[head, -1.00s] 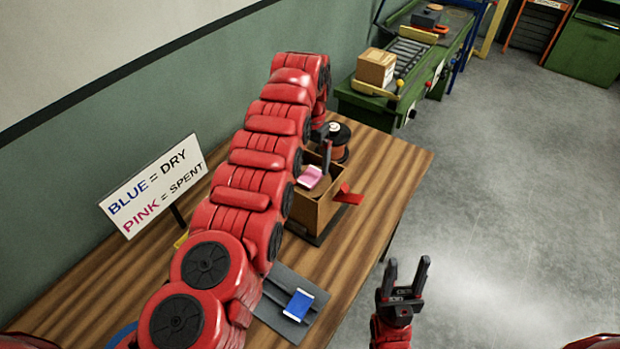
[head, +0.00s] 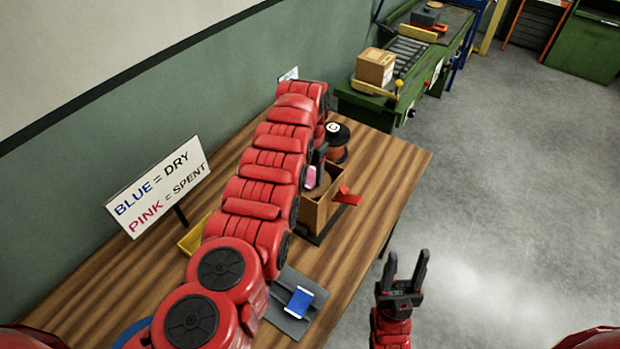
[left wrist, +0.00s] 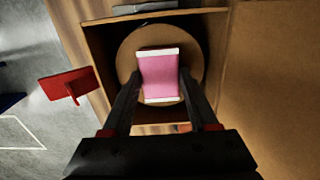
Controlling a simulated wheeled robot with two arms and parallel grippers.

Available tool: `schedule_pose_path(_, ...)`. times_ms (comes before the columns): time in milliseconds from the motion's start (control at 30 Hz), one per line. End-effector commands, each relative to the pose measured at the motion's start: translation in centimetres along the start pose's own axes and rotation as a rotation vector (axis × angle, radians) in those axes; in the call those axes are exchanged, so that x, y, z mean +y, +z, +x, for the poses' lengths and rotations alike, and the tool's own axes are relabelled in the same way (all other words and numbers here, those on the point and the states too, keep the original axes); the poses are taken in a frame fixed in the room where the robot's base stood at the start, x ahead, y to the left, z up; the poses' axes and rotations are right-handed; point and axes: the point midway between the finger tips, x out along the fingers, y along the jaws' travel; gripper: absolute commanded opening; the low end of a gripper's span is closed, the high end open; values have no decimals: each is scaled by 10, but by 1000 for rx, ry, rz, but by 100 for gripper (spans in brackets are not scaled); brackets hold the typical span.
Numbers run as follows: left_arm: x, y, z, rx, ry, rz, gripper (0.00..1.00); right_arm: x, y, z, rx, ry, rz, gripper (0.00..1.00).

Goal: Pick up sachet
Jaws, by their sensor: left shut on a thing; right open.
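A pink sachet (left wrist: 159,76) with white ends is between the fingers of my left gripper (left wrist: 159,88) in the left wrist view. The gripper is shut on it. Behind the sachet is a round tan disc (left wrist: 128,52) inside an open-topped brown box (head: 320,216). In the head view the pink sachet (head: 311,178) shows only in part at the box, beside my left arm. A blue sachet (head: 299,302) with white ends lies on a grey mat (head: 293,327). My right gripper (head: 406,262) is open and empty, off the table's right edge.
A red piece (head: 347,196) juts from the box's right side. An orange spool (head: 337,150) with a dark top stands behind the box. A sign (head: 157,187) reads blue = dry, pink = spent. A yellow tray (head: 192,239) is partly hidden by my arm. The table's right side (head: 385,180) is clear.

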Motion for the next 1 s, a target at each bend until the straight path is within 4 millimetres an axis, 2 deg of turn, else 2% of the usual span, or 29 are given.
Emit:
schedule_pose_path(33,0,0,0,0,0,0,27,0,0,0,0,0,0,50)
schedule_pose_path(133,0,0,0,0,0,0,9,0,0,0,0,0,0,50)
schedule_pose_path(167,0,0,0,0,0,0,5,0,0,0,0,0,0,50)
schedule_pose_path(400,0,0,-1,0,0,0,5,0,0,1,0,0,0,50)
schedule_pose_path(567,0,0,-12,0,0,0,5,0,-2,10,0,0,0,50)
schedule_pose_path(767,2,0,-44,-1,2,1,5,2,-6,36,0,0,0,50)
schedule_pose_path(1000,18,16,-46,-5,4,-1,5,4,-15,87,0,0,0,50)
